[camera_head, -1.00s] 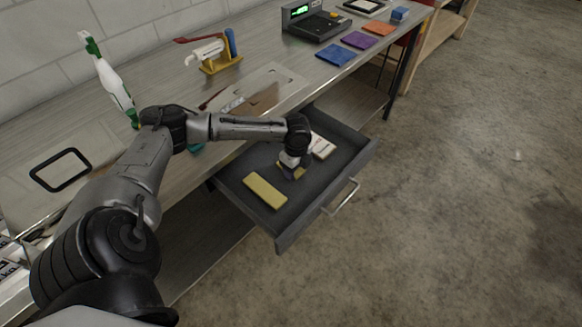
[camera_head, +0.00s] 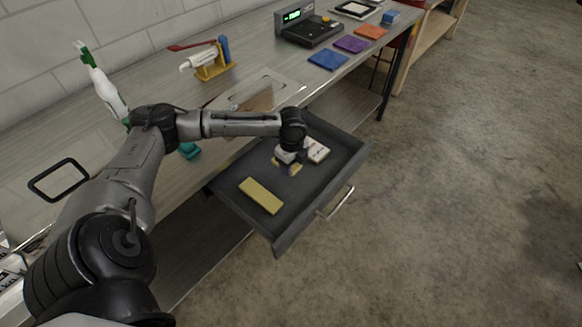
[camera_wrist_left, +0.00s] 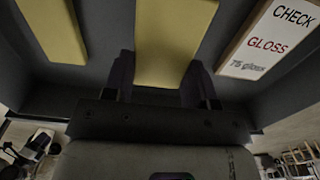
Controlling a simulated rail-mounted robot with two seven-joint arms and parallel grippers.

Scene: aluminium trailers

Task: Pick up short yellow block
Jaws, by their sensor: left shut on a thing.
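The short yellow block (camera_head: 277,163) is in the open grey drawer, partly hidden under my left gripper (camera_head: 287,166). In the left wrist view, the yellow block (camera_wrist_left: 173,42) lies between the two dark fingers of my left gripper (camera_wrist_left: 163,85), which is shut on it. I cannot tell whether the block is clear of the drawer floor. A longer yellow block (camera_head: 261,195) lies flat nearer the drawer's front left; it shows at the left in the wrist view (camera_wrist_left: 52,28). My right gripper is not in view.
A white "CHECK GLOSS" block (camera_head: 318,150) lies right of the gripper inside the drawer (camera_head: 322,200). The workbench (camera_head: 150,95) behind holds a scale (camera_head: 309,30), coloured squares, a yellow stand (camera_head: 213,68) and a white-green bottle (camera_head: 103,85). The floor at right is clear.

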